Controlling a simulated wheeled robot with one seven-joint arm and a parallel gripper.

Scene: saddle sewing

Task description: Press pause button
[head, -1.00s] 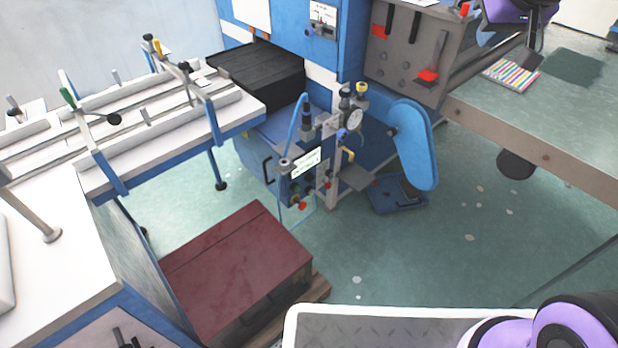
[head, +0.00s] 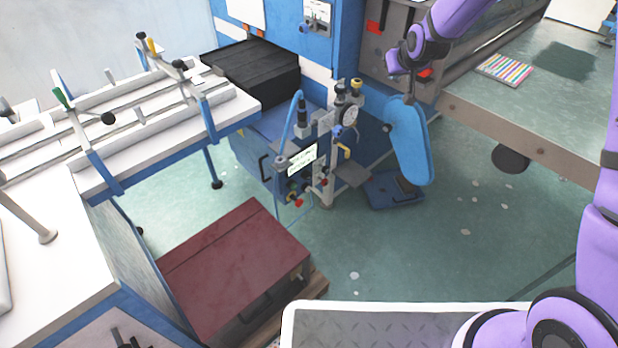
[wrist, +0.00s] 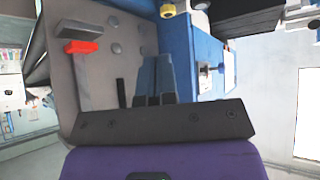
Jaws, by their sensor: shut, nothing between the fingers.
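The pause button cannot be singled out. A blue control box (head: 283,183) with a white label (head: 303,158) and small coloured buttons, one of them red (head: 299,203), stands low on the blue machine (head: 346,40). A second small panel (head: 317,18) is higher on the machine. My gripper (wrist: 155,77) is shut and empty in the wrist view, in front of the grey machine side with its red-tipped handle (wrist: 81,47). In the head view my purple arm reaches in from the upper right, and its end is above the blue paddle-shaped cover, well apart from the control box.
The blue paddle-shaped cover (head: 408,140) stands between the control box and the right-hand bench (head: 520,140). A dark red chest (head: 235,255) sits on the floor at front. A white rail table (head: 150,130) is at left. Green floor is open at right centre.

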